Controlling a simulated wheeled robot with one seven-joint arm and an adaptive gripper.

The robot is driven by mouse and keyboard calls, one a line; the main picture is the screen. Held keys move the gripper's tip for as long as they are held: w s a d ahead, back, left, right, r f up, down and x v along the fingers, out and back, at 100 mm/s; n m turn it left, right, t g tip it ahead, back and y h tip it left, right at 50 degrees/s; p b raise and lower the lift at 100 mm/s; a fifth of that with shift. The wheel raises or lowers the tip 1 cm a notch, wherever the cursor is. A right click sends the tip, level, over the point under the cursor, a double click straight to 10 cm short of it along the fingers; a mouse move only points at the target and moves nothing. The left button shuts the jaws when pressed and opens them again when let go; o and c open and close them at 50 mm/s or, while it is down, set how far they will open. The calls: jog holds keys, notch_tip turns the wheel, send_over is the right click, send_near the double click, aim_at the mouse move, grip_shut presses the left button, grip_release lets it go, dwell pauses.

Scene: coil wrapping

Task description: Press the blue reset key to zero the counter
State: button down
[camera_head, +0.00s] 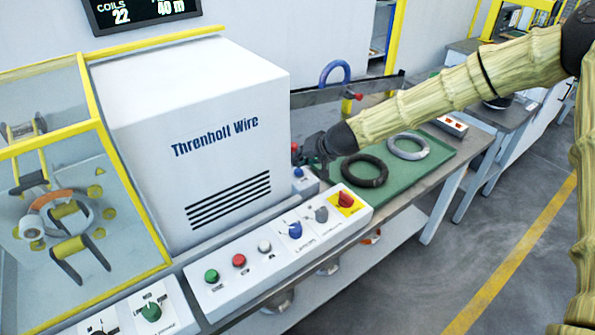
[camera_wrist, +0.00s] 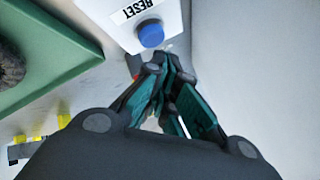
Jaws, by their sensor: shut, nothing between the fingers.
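The blue reset key (camera_wrist: 150,34) is a round button on a small white box (camera_wrist: 112,18) with a RESET label. In the wrist view it lies just beyond my fingertips; contact cannot be told. In the head view the key (camera_head: 298,172) shows small, below my gripper (camera_head: 302,156), by the corner of the white machine. My gripper (camera_wrist: 164,66) is shut and empty, its dark fingers with green inner faces brought together. A dark display (camera_head: 143,12) on the wall reads COILS 22 and 40 m.
The white Threnholt Wire cabinet (camera_head: 205,140) stands close left of my gripper. A control panel (camera_head: 290,250) with several buttons and a blue knob is in front.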

dwell(0.4)
jog(key=shift+f+b, duration=0.3)
jog(key=shift+f, duration=0.1)
jog(key=shift+f+b, duration=0.35)
jog(key=shift+f, duration=0.15)
dwell(0.9)
jog(key=shift+r, duration=0.1)
jog(key=shift+r+p, duration=0.75)
jog(key=shift+r, duration=0.1)
jog(key=shift+r+p, duration=1.8)
jog(key=shift+r, duration=0.7)
jog(key=shift+d, duration=0.1)
